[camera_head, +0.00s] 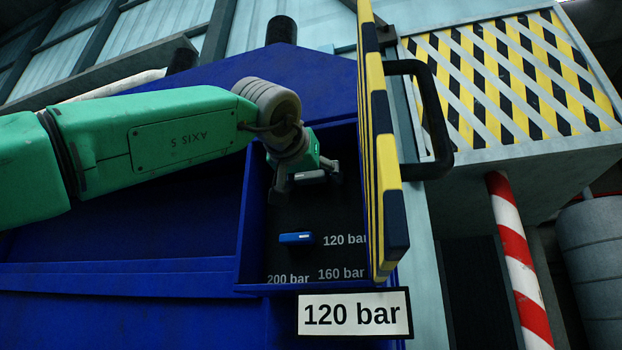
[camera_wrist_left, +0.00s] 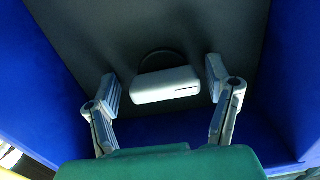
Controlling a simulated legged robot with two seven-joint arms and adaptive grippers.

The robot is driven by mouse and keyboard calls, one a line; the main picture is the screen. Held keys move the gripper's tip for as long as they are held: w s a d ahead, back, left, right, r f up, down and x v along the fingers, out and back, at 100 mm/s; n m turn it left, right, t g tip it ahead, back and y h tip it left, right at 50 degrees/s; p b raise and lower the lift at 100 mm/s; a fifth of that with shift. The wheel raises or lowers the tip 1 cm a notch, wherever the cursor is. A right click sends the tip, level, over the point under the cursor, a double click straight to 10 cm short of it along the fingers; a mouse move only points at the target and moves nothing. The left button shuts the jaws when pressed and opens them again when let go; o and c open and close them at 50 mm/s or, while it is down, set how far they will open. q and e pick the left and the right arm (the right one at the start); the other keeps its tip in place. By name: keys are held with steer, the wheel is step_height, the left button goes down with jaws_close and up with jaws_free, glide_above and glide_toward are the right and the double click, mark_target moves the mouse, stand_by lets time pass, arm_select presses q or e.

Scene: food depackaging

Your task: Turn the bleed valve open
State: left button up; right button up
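A light grey block-like handle (camera_wrist_left: 165,85), which looks like the bleed valve's handle, sits on the dark back panel of an open blue box. It also shows in the head view (camera_head: 310,175). My left gripper (camera_head: 306,179) reaches into the box from above. In the wrist view its two fingers (camera_wrist_left: 163,82) stand apart on either side of the grey handle, with a gap on each side. A blue handle (camera_head: 296,238) sits lower on the panel, pointing sideways beside the "120 bar" marking. My right gripper is not in view.
Markings for 160 bar and 200 bar are at the panel's bottom. A "120 bar" sign (camera_head: 355,314) is below the box. The open striped door (camera_head: 385,170) with a black handle (camera_head: 432,120) stands close right of my gripper. The blue box walls (camera_wrist_left: 45,85) flank it.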

arm_select(q)
steer(key=shift+r, duration=0.2)
steer(key=shift+s+a+r, duration=0.1)
steer(key=shift+s+a, duration=0.1)
steer(key=shift+s, duration=0.3)
steer(key=v, duration=1)
steer(key=shift+s+a+f, duration=0.2)
steer(key=shift+s+f, duration=0.1)
steer(key=shift+d, duration=0.15)
